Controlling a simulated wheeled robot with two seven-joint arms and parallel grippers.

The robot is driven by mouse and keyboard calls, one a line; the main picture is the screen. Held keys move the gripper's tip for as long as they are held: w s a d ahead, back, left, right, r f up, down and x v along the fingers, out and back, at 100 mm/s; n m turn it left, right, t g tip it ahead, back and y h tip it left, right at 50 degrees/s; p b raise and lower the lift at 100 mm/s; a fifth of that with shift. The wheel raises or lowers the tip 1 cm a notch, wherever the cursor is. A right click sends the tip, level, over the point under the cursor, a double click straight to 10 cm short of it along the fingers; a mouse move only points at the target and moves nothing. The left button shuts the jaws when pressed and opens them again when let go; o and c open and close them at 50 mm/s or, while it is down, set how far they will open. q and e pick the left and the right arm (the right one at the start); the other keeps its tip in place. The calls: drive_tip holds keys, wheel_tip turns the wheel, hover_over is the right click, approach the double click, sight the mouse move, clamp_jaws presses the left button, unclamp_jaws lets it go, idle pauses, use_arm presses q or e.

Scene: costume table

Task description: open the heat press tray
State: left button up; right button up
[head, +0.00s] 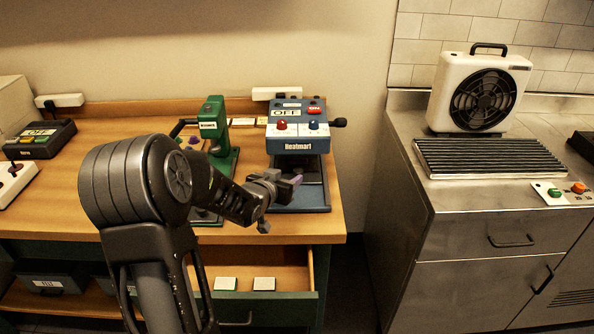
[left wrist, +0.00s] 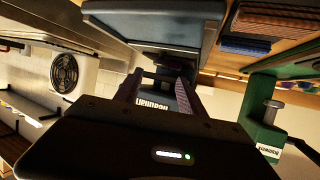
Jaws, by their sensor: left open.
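The heat press (head: 299,130) is a blue-grey machine near the right end of the wooden table, with a red and a white knob, an OFF display and a black side knob. Its blue tray or base (head: 302,207) juts out below the head; how far the tray is out I cannot tell. My left gripper (head: 287,186) is in front of the press, over the tray area, and hides part of it. In the left wrist view the picture is turned over: the gripper's fingers (left wrist: 158,85) are apart, the press label (left wrist: 152,104) shows between them, and a blue panel (left wrist: 155,22) is above. Contact is unclear.
A green press (head: 216,135) stands just left of the heat press. An open drawer (head: 292,268) with two pale tiles juts out below the table. A metal counter with a fan (head: 480,95) is at the right, past a gap. Control boxes (head: 40,138) sit at the left.

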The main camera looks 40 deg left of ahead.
sight(298, 171)
use_arm(q)
drive_tip(key=shift+p+x, duration=0.8)
drive_tip(key=shift+x, duration=3.1)
clamp_jaws()
drive_tip(key=shift+s, duration=0.1)
